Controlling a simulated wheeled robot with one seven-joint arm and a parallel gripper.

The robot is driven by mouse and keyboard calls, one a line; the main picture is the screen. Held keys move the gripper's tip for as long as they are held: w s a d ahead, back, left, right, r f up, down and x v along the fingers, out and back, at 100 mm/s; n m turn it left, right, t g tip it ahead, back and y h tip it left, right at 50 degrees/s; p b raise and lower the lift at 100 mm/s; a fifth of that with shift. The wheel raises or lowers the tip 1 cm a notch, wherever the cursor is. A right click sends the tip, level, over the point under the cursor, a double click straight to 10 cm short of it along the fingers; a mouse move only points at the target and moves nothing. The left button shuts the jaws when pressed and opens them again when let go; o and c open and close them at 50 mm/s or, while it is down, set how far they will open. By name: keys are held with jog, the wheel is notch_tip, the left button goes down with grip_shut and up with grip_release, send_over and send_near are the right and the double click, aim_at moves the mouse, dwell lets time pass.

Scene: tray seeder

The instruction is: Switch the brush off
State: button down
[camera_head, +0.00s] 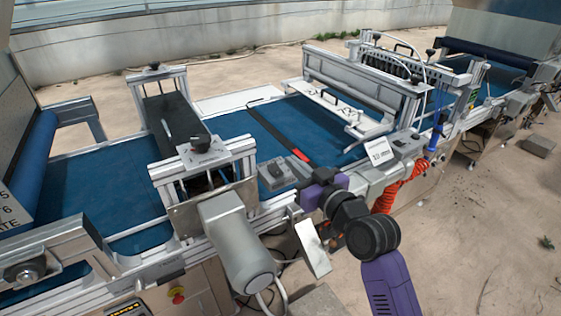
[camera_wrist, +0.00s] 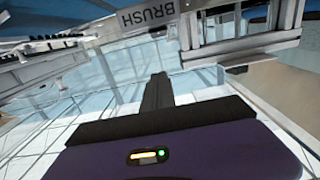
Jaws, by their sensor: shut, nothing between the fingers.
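A grey plate lettered BRUSH (camera_wrist: 149,13) shows at the top edge of the wrist view. No brush switch can be made out there. My gripper (camera_wrist: 157,82) shows as dark fingers held together with nothing between them, pointing toward the area below the plate. I see no contact with the plate. In the head view, a small grey box (camera_head: 277,174) sits on the near rail of the seeder line, just left of my purple and black wrist (camera_head: 328,190). My fingertips cannot be made out clearly in that view.
A blue belt (camera_head: 290,132) runs along the line. A large grey motor housing (camera_head: 236,240) juts out left of my arm. A white sign (camera_head: 379,151) and a red coiled hose (camera_head: 395,190) are to the right. Open sandy floor (camera_head: 470,210) lies at the right.

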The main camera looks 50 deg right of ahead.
send_over(281, 169)
jog(key=s, duration=0.1)
jog(key=shift+a+r+p, duration=0.1)
jog(key=shift+a+p, duration=0.15)
jog(key=shift+p, duration=0.2)
jog(key=f, duration=0.3)
jog(key=shift+w+d+f, duration=0.15)
jog(key=shift+w, duration=0.25)
jog(key=shift+w+f, duration=0.1)
jog(key=shift+f, duration=0.4)
